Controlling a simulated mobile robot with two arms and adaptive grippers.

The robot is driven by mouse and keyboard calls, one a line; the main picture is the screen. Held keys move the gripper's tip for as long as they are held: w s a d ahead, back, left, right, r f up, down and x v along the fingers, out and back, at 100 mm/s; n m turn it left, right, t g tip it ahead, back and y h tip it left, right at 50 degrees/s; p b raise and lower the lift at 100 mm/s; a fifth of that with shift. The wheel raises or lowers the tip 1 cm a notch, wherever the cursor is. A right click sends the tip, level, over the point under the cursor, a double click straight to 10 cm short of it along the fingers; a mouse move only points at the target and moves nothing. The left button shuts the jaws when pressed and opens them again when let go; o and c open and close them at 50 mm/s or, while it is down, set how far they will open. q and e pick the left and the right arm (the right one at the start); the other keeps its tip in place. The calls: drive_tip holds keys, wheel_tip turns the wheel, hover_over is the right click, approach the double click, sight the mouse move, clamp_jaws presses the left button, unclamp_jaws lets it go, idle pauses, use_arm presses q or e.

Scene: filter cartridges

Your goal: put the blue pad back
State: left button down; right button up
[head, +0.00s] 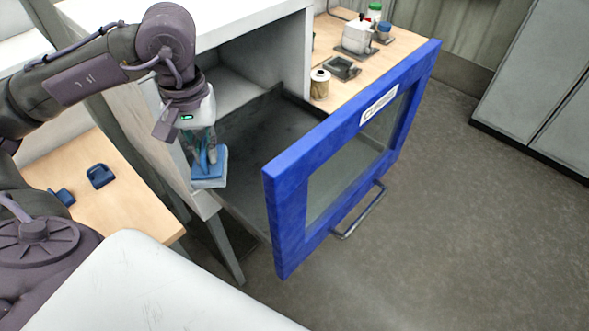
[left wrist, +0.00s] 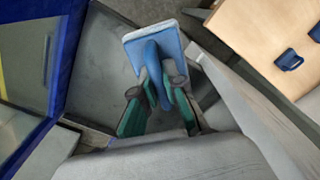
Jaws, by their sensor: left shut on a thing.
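The blue pad (head: 209,176) is a light blue block with a darker blue handle. It hangs below my left gripper (head: 207,152), which is shut on its handle, in front of the open cabinet. In the left wrist view the pad (left wrist: 152,42) sits beyond the green and grey fingers of the left gripper (left wrist: 160,95). The cabinet (head: 262,130) has a dark floor, and its blue-framed door (head: 290,190) with a window and a label stands open. My right gripper is in neither view.
A wooden bench (head: 395,50) behind the door holds a tan cylinder (head: 320,84), a dark square holder (head: 343,68) and a white container (head: 357,36). Grey floor lies right of the door.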

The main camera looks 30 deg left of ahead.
use_arm(q)
drive_tip(key=s+a+b, duration=0.1)
drive_tip(key=s+b, duration=0.4)
drive_tip(key=s, duration=0.1)
drive_tip(key=shift+s+a, duration=0.4)
idle(0.3)
